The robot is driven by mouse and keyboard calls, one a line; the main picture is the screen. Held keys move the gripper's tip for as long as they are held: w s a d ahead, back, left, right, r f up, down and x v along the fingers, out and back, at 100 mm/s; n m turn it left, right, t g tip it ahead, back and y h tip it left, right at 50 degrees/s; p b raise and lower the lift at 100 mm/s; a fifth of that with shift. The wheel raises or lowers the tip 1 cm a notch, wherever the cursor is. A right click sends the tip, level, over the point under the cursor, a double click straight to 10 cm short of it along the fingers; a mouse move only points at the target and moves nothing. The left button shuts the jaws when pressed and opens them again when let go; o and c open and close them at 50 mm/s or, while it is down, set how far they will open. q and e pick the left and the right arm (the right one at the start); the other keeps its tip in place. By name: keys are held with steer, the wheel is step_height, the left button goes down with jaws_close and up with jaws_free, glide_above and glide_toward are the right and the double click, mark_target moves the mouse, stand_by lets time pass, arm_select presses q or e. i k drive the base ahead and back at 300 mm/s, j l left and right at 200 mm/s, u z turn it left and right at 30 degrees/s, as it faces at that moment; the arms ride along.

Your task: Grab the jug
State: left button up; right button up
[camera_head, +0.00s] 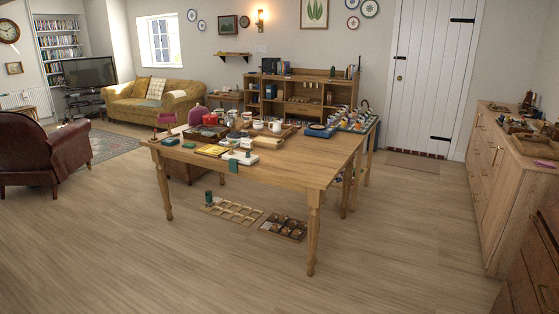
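Several small items stand on the wooden table (290,172) in the middle of the room. Neither of my grippers is in view.
Bare wooden floor (180,265) lies in front of the table. Wooden trays (232,211) and a dark box (284,228) lie on the floor by the table. A red armchair (45,150) stands left, a wooden cabinet (497,190) right, and a desk with shelves (303,90) behind.

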mark_target(277, 129)
steer(key=i+j+u, duration=0.55)
steer(key=i+u, duration=0.2)
steer(key=i+j+u, duration=0.15)
steer(key=i+u, duration=0.4)
steer(key=i, duration=1.25)
steer(key=i+z, duration=0.1)
steer(key=i, duration=0.65)
steer(key=i+j, duration=0.15)
steer(key=i, duration=0.6)
steer(key=i+z, duration=0.45)
steer(key=i+j+z, duration=0.25)
steer(key=z, duration=0.2)
steer(key=i+j+z, duration=0.85)
steer(key=j, duration=0.15)
steer(key=j+z, duration=0.2)
steer(key=i+j, duration=0.05)
steer(key=j, duration=0.05)
